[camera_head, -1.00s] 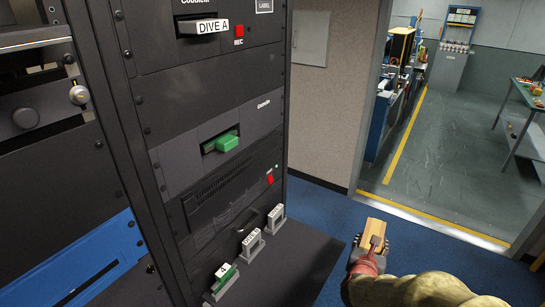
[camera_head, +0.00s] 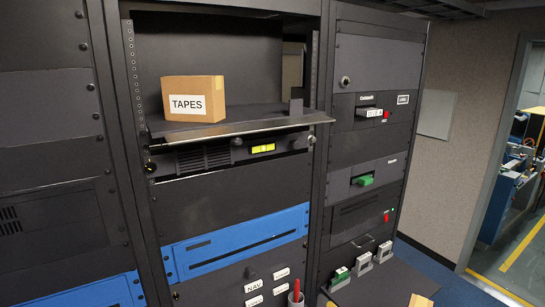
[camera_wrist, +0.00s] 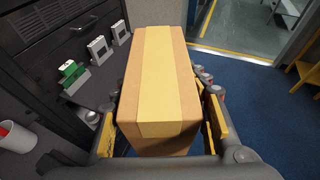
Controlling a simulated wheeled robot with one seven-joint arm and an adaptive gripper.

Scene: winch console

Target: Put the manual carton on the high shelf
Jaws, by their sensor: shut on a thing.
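The manual carton (camera_wrist: 158,80), a brown box with a paler tape strip, fills the middle of the wrist view. My gripper (camera_wrist: 160,127) is shut on it, with yellow-padded fingers on its left and right sides. Only a corner of the carton (camera_head: 421,300) shows at the bottom edge of the head view, well below the shelf. The high shelf (camera_head: 262,114) is a dark ledge in the middle rack. A carton labelled TAPES (camera_head: 190,98) stands on its left part. The right part of the shelf looks clear.
A yellow-lit unit (camera_head: 262,149) and a blue panel (camera_head: 235,245) sit below the shelf. A dark ledge (camera_wrist: 92,85) with labelled holders and a cup (camera_wrist: 14,137) lies left of the carton. Blue floor and a doorway are on the right.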

